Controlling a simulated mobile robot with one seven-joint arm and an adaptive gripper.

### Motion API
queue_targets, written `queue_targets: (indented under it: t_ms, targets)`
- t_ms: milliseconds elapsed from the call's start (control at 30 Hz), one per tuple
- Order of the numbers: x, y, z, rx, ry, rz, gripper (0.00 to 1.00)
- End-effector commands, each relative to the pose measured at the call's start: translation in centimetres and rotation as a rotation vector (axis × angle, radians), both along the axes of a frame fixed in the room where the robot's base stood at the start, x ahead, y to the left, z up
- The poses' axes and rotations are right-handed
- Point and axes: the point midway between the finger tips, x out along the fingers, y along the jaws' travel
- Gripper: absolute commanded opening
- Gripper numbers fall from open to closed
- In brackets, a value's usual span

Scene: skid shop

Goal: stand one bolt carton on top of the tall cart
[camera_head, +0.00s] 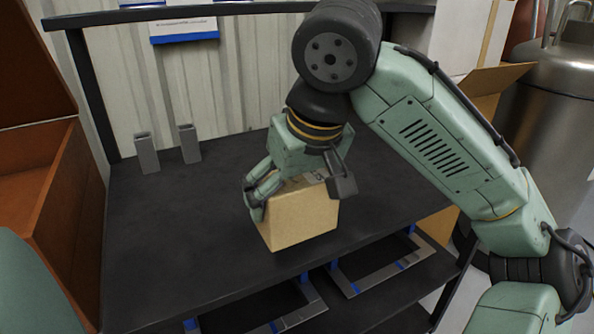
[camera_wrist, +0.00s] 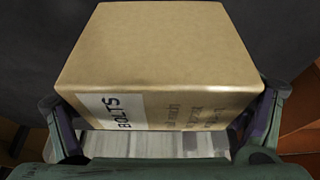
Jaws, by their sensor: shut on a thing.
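A tan cardboard bolt carton (camera_head: 300,217) is between the fingers of my gripper (camera_head: 288,194), over the front part of a dark flat surface (camera_head: 180,240), which looks like the top of the tall cart. I cannot tell whether the carton's underside touches it. In the wrist view the carton (camera_wrist: 160,50) fills the middle, with a white label reading "BOLTS" on its near side. The fingers of my gripper (camera_wrist: 162,112) are shut on its left and right sides. In the head view my gripper hides part of the carton's top.
Two grey metal uprights (camera_head: 168,150) stand at the back left of the dark surface. A lower shelf holds grey and blue frames (camera_head: 380,270). A reddish-brown chest (camera_head: 60,190) is at the left. An open cardboard box (camera_head: 492,88) and a metal tank (camera_head: 560,100) are at the right.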

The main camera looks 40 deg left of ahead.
Motion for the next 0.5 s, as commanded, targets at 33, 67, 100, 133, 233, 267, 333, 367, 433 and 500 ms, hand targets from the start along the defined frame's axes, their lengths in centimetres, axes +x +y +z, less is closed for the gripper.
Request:
queue_targets:
  t_ms: [33, 67, 100, 133, 233, 267, 333, 367, 433, 500]
  targets:
    - [0.9, 1.0, 0.1, 0.001, 0.006, 0.0, 0.46]
    - [1.5, 1.6, 0.0, 0.001, 0.007, 0.0, 0.46]
    - [2.3, 2.3, -0.2, 0.0, 0.005, 0.0, 0.46]
    - [2.9, 2.8, -0.1, 0.001, 0.005, 0.0, 0.46]
    - [4.8, 4.5, -0.4, 0.0, 0.004, -0.003, 0.46]
    - [5.3, 5.0, -0.4, -0.001, 0.003, -0.003, 0.46]
    - [6.3, 5.9, -0.6, -0.001, 0.001, -0.003, 0.46]
    - [6.7, 6.3, -0.6, -0.001, 0.001, -0.002, 0.46]
    - [7.3, 6.9, -0.8, 0.0, 0.001, -0.002, 0.46]
    - [7.8, 7.3, -0.9, 0.001, -0.001, -0.001, 0.46]
